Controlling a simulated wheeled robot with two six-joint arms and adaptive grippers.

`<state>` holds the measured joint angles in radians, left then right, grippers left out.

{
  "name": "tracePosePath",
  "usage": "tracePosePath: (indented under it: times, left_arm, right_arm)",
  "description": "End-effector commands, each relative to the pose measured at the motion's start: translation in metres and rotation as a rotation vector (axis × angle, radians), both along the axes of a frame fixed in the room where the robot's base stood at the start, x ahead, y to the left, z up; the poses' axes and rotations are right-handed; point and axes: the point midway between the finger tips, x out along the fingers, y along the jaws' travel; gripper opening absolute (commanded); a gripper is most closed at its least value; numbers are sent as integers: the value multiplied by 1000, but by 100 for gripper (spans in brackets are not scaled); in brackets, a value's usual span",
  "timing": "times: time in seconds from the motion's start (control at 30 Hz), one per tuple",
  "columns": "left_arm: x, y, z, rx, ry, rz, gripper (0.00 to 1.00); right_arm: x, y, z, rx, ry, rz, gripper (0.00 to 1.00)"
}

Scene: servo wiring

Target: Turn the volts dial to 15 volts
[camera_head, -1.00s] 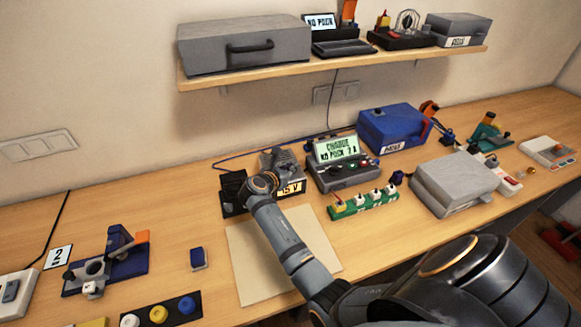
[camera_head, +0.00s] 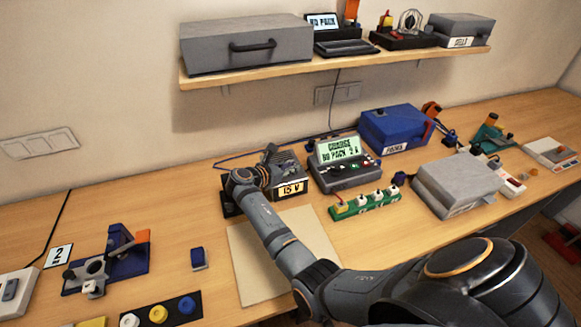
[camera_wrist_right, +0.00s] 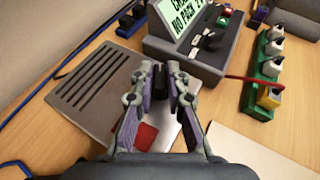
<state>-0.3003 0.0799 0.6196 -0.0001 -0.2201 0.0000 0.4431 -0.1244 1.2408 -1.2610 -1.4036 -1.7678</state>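The grey power supply (camera_head: 286,174) stands at the back of the desk. Its lit front display (camera_head: 291,189) reads 15 V. The slotted top of the supply (camera_wrist_right: 92,88) also shows in the right wrist view. In the head view my right forearm and wrist (camera_head: 245,182) cover the supply's left front. A red patch (camera_wrist_right: 147,135) shows below the fingers. My left gripper is not in view.
A charger with a green screen (camera_head: 343,165) stands close right of the supply. A green strip with several plugs (camera_head: 366,203) lies in front of it. A blue cable (camera_head: 232,160) runs behind. A bare pale mat (camera_head: 300,240) lies in front.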

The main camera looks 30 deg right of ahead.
Motion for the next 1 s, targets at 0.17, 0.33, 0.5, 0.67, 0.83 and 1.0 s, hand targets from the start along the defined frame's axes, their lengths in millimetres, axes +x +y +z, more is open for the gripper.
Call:
tracePosePath:
  times: [0.17,0.33,0.5,0.67,0.83,1.0]
  left_arm:
    - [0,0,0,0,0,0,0]
    - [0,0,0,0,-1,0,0]
    - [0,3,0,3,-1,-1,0]
    - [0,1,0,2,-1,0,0]
    - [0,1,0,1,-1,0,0]
    - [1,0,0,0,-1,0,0]
  right_arm:
    - [0,0,0,0,1,0,37]
    - [0,0,0,0,1,0,37]
    - [0,0,6,1,-2,0,37]
    - [1,0,37,0,-5,0,37]
    - [0,0,74,1,-4,0,37]
    - [0,0,95,1,0,1,37]
